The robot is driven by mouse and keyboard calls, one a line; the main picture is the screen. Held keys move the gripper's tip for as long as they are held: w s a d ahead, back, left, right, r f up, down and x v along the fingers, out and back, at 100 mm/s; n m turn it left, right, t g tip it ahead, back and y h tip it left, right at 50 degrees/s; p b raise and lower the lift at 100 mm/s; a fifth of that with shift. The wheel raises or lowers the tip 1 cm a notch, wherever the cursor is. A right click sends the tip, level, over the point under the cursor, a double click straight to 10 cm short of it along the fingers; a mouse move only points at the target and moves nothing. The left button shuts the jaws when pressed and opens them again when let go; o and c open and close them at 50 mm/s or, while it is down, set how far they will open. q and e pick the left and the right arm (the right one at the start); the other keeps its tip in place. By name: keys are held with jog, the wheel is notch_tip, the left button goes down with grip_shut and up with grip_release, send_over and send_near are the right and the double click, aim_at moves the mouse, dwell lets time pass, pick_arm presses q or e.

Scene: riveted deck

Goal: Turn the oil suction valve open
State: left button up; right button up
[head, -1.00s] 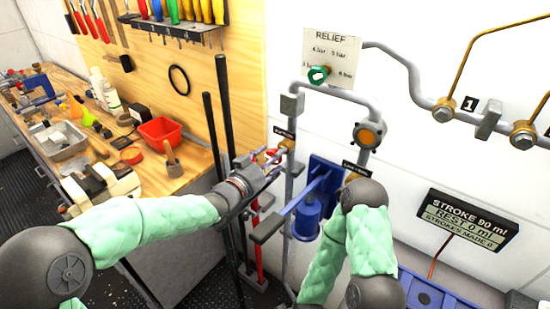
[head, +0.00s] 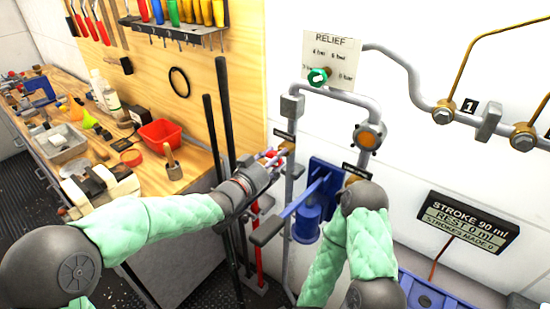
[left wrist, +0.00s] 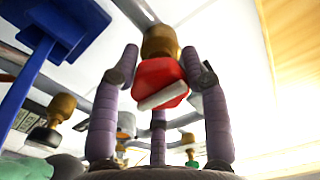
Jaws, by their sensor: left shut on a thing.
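The suction valve has a red handle, which shows in the left wrist view (left wrist: 160,80) with a white stripe along its edge. Its brass body (left wrist: 161,42) is behind the handle. In the head view the brass body (head: 288,148) sits on the grey pipe below a small dark label. My left gripper (head: 272,161) reaches it from the left. In the left wrist view its purple fingers (left wrist: 163,88) are shut on the red handle, one on each side. The right arm bends in front of the pump, and its gripper is hidden.
A blue pump with a lever (head: 306,215) stands just right of the valve. Black upright bars (head: 224,120) stand close to the left forearm. A cluttered workbench is at the left. A green relief knob (head: 318,77) is above. A stroke display (head: 467,221) is at the right.

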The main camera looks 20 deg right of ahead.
pick_arm(q)
jog(key=n+p, duration=0.3)
jog(key=n, duration=0.1)
jog(key=shift+n, duration=0.4)
jog(key=n+p, duration=0.2)
jog(key=n, duration=0.2)
jog(key=shift+n+p, duration=0.3)
jog(key=shift+p, duration=0.1)
jog(key=n+p, duration=0.2)
jog(key=n, duration=0.2)
jog(key=shift+p, duration=0.3)
jog(key=shift+f+n+p, duration=0.1)
jog(key=shift+n+p, duration=0.9)
jog(key=shift+n, duration=1.2)
jog(key=o, duration=1)
jog(key=shift+o, duration=0.8)
